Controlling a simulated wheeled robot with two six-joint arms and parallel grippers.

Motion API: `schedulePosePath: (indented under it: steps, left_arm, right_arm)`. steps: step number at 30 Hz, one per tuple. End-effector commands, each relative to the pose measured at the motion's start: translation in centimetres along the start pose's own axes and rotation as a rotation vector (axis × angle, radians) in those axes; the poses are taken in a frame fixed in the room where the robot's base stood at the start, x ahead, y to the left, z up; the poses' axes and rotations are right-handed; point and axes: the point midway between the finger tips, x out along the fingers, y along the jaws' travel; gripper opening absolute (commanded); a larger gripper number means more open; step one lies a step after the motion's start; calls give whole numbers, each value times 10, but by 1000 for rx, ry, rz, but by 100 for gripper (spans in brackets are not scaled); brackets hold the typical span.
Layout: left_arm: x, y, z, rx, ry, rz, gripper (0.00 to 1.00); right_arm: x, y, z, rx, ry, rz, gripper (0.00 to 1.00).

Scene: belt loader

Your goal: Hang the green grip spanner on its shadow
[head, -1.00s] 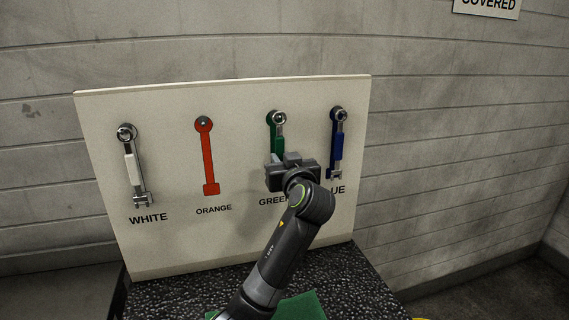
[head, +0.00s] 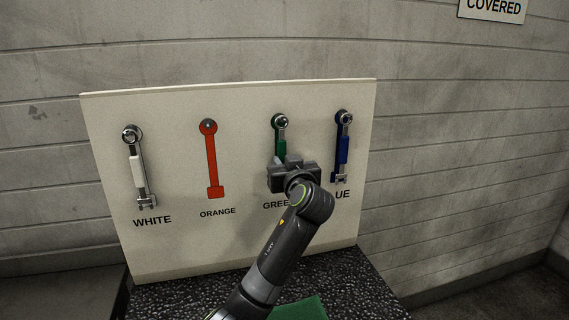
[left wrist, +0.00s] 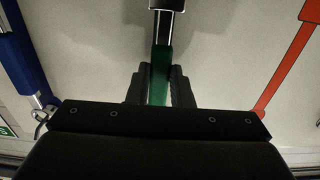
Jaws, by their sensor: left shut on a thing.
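The green grip spanner (head: 281,142) is upright against the board, its ring end at the top of the green place, above the partly covered GREEN label. Its ring seems to be around the peg there, but whether it bears on the peg cannot be told. My left gripper (head: 290,163) is shut on its green grip and hides the spanner's lower part in the head view. In the left wrist view the green grip (left wrist: 160,75) lies between the two dark fingers (left wrist: 160,88), with the steel shaft running up the picture. Its green shadow is not distinguishable. My right gripper is not in view.
The pale board (head: 240,180) also carries a white grip spanner (head: 138,170) and a blue grip spanner (head: 343,150), close to the right of my gripper. The orange shadow (head: 211,160) is bare. A speckled dark table top (head: 190,294) with a green mat (head: 300,308) lies below.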

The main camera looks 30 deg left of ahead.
Motion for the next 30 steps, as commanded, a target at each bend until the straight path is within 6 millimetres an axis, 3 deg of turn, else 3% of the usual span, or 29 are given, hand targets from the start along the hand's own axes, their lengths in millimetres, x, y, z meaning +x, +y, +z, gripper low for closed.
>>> schedulePosePath:
  steps: [5,6,11,23,30]
  left_arm:
    - [0,0,-1,0,1,0,0]
    - [0,0,-1,0,1,0,23]
    - [0,0,0,0,1,0,44]
    - [-8,1,2,-2,-1,2,45]
    - [-51,2,5,-8,-1,6,45]
  right_arm:
    - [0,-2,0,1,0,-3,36]
    - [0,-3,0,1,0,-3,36]
    - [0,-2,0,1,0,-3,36]
    - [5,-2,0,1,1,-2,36]
    - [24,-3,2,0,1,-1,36]
